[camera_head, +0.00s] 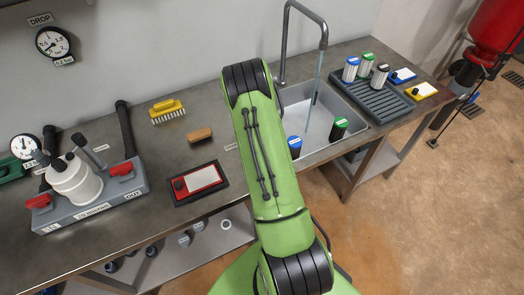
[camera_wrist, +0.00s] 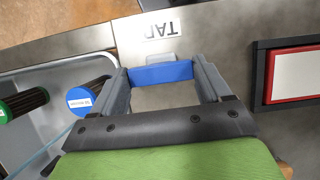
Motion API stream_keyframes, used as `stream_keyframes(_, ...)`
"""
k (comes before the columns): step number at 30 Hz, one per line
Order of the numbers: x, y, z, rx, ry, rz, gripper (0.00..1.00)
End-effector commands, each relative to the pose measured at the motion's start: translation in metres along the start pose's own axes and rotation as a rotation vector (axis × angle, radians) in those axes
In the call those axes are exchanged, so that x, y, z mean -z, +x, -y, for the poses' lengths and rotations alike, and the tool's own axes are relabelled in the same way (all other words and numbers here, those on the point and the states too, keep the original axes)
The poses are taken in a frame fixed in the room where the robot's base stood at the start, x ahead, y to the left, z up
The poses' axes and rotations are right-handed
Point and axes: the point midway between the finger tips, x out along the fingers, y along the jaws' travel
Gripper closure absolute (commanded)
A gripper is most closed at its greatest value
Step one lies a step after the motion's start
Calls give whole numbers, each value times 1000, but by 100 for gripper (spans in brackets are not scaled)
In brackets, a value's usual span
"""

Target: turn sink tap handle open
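The blue tap handle (camera_wrist: 161,73) spans the gap between my fingertips in the wrist view, with a small grey part behind it. A "TAP" label (camera_wrist: 160,31) is on the counter beyond it. My gripper (camera_wrist: 161,75) has a finger against each end of the handle and appears shut on it. In the head view my green arm hides the gripper and the handle. The grey sink spout (camera_head: 304,12) arches over the sink basin (camera_head: 296,96). A thin pale-blue stream (camera_head: 318,76) runs down from its outlet.
Blue-capped (camera_head: 295,146) and green-capped (camera_head: 338,128) cylinders are in the sink. More capped cylinders stand on a ribbed dark rack (camera_head: 382,105) at right. A red-framed panel (camera_head: 200,181) lies left of my arm, near a wooden block (camera_head: 199,135) and a yellow brush (camera_head: 166,110).

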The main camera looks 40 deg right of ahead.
Motion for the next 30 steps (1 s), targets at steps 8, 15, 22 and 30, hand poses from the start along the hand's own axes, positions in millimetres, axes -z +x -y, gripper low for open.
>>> stream_keyframes(8,0,0,0,0,-1,-1,0)
stream_keyframes(15,1,-20,0,-1,0,-4,0)
stream_keyframes(22,0,-85,0,-1,-1,-7,0)
stream_keyframes(30,0,-148,0,-1,0,-4,0)
